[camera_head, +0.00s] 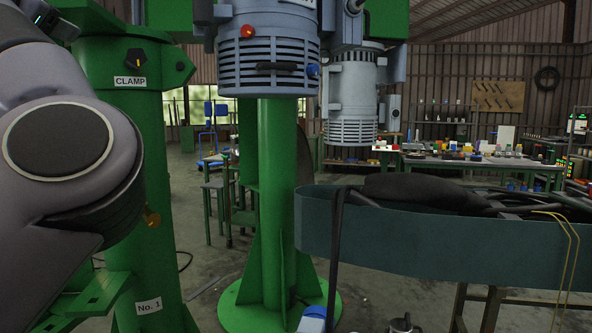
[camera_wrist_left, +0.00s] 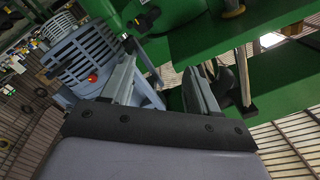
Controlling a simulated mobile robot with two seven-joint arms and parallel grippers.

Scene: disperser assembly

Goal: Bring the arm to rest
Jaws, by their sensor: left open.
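My left arm (camera_head: 65,130) comes in at the left edge of the head view and is raised in front of the green "No. 1" column. Its gripper is largely cut off there. In the left wrist view my left gripper (camera_wrist_left: 166,80) is open, with two grey fingers apart and nothing seen between them. Behind the fingers are a grey motor (camera_wrist_left: 88,55) with a red button and green machine parts. I cannot tell whether the gripper touches anything. My right gripper is not in view.
A green column marked CLAMP (camera_head: 130,120) stands close beside the left arm. A grey motor (camera_head: 268,50) hangs at the top middle before a green post (camera_head: 277,170). A teal-sided container (camera_head: 400,243) holds dark items at the right. A workbench (camera_head: 480,165) stands behind.

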